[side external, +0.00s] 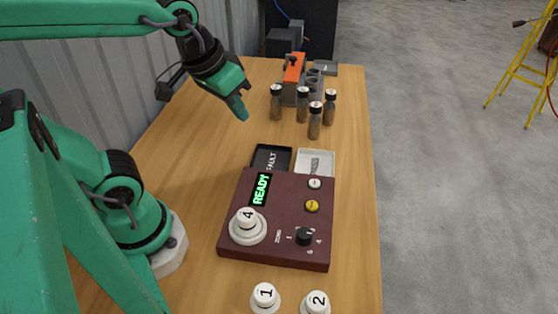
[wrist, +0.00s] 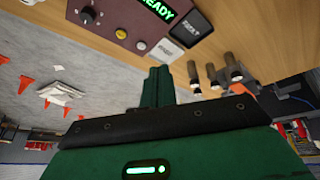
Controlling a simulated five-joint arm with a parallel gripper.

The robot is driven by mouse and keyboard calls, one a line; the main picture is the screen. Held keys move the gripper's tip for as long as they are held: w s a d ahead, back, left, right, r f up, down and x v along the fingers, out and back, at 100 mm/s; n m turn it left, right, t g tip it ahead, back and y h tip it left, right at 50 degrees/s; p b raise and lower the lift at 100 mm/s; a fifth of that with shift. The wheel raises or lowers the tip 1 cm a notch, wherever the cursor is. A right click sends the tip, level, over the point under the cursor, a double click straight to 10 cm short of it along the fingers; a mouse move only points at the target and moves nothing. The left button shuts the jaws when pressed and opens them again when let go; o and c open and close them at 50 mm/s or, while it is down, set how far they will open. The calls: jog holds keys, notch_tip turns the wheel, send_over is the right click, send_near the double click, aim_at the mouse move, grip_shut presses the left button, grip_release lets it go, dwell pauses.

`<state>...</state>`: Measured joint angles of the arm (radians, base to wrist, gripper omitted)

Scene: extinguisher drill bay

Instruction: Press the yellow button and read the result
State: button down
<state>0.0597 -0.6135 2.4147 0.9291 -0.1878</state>
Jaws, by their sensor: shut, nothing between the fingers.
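The yellow button (side external: 312,205) sits on the right part of a dark red control box (side external: 275,258), below a white button (side external: 314,183). It also shows in the wrist view (wrist: 121,33). A display (side external: 261,189) on the box reads READY in green. A white piece marked 4 (side external: 247,222) stands on a round seat on the box. A black knob (side external: 304,236) sits at the box's lower right. My gripper (side external: 240,108) is shut and empty, held above the table behind and left of the box, apart from the button.
A black tray (side external: 258,154) marked FAULT and a white tray (side external: 329,156) lie behind the box. Several capped jars (side external: 315,120) stand farther back near an orange and grey device (side external: 293,75). White pieces 1 (side external: 264,297) and 2 (side external: 316,303) stand in front.

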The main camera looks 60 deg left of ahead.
jog(key=w+d+f+n+g, duration=0.2)
jog(key=w+d+n, duration=0.2)
jog(key=w+d, duration=0.15)
jog(key=n+g, duration=0.3)
jog(key=n, duration=0.1)
send_over(311, 204)
jog(key=shift+d+f, duration=0.15)
jog(key=shift+f, duration=1.9)
jog(key=shift+f, duration=0.2)
notch_tip(311, 204, down, 14)
jog(key=shift+r, duration=0.15)
